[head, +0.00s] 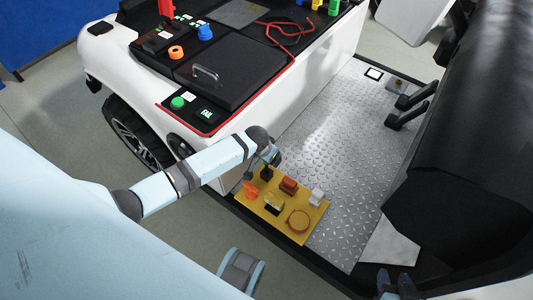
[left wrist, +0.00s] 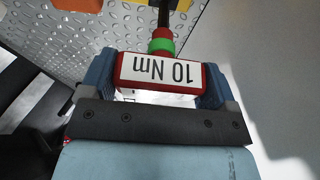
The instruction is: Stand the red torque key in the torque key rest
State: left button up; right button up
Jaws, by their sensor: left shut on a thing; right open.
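The red torque key (left wrist: 160,72) is between the fingers of my left gripper (left wrist: 157,85) in the left wrist view. Its white label reads "10 Nm" upside down. A green ring and a dark shaft extend from it towards the top of that view. In the head view my left gripper (head: 272,156) is above the far left edge of the yellow board (head: 254,208), and the key's red body is mostly hidden there. Several small holders stand on the board; I cannot tell which is the torque key rest. My right gripper (head: 398,283) is open and empty at the bottom right.
The board carries an orange-brown block (head: 289,185), a white piece (head: 317,197) and a copper-coloured ring (head: 298,220). A white-sided console (head: 330,65) stands behind, and a black seat (head: 480,120) at the right.

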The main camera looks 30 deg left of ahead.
dwell(0.5)
pick_arm(q)
jog(key=shift+p, duration=0.5)
jog(key=shift+p, duration=0.4)
dwell(0.4)
jog(key=shift+f, duration=0.25)
jog(key=shift+f+b, duration=1.45)
jog(key=shift+f, duration=0.95)
jog(key=o, duration=1.7)
